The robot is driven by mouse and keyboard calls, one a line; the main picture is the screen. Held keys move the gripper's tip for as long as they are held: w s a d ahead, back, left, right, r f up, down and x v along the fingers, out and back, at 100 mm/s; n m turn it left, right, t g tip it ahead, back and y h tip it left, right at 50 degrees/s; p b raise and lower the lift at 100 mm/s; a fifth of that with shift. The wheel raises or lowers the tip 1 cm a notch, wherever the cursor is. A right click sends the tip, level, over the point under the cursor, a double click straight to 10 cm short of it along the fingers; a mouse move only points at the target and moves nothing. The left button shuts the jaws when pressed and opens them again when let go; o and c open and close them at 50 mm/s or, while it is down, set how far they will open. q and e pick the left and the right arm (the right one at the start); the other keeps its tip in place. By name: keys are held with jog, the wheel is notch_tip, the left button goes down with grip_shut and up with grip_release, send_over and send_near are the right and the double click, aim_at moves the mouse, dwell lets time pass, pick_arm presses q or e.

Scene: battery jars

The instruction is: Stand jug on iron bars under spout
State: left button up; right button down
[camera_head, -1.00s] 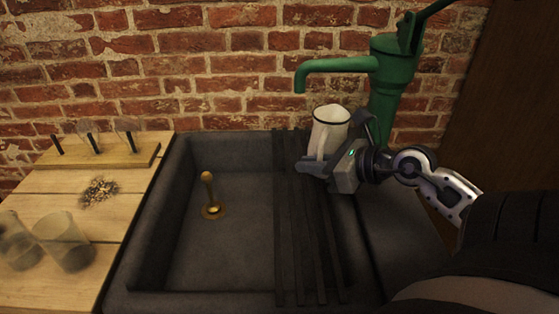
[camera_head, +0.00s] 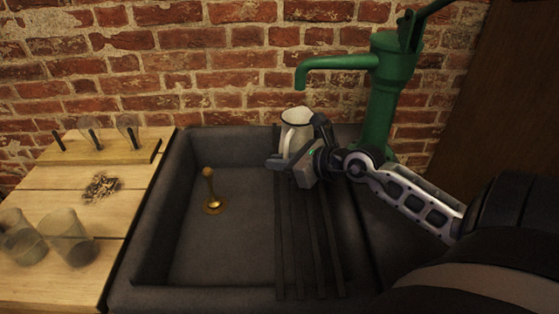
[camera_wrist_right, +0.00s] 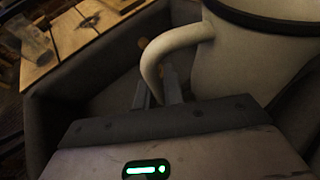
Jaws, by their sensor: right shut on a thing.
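The white enamel jug (camera_head: 297,126) with a dark rim is upright over the back end of the iron bars (camera_head: 293,235), below and near the green spout (camera_head: 301,78). My right gripper (camera_head: 285,161) is shut on the jug, at its handle side. In the right wrist view the jug (camera_wrist_right: 255,60) and its curved handle (camera_wrist_right: 165,58) fill the upper right, with the gripper fingers (camera_wrist_right: 158,92) at the handle. I cannot tell whether the jug's base touches the bars. My left gripper is not in view.
The green pump (camera_head: 392,85) stands behind right. The dark sink (camera_head: 235,250) holds a brass plug with an upright stem (camera_head: 209,188). A wooden counter (camera_head: 110,235) at left carries glass jars (camera_head: 68,238), a rack (camera_head: 110,150) and a small pile of bits (camera_head: 102,187).

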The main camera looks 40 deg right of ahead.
jog(key=c, duration=1.5)
grip_release()
jog(key=shift+f, duration=0.1)
jog(key=b+v, duration=0.1)
jog(key=v, duration=1.1)
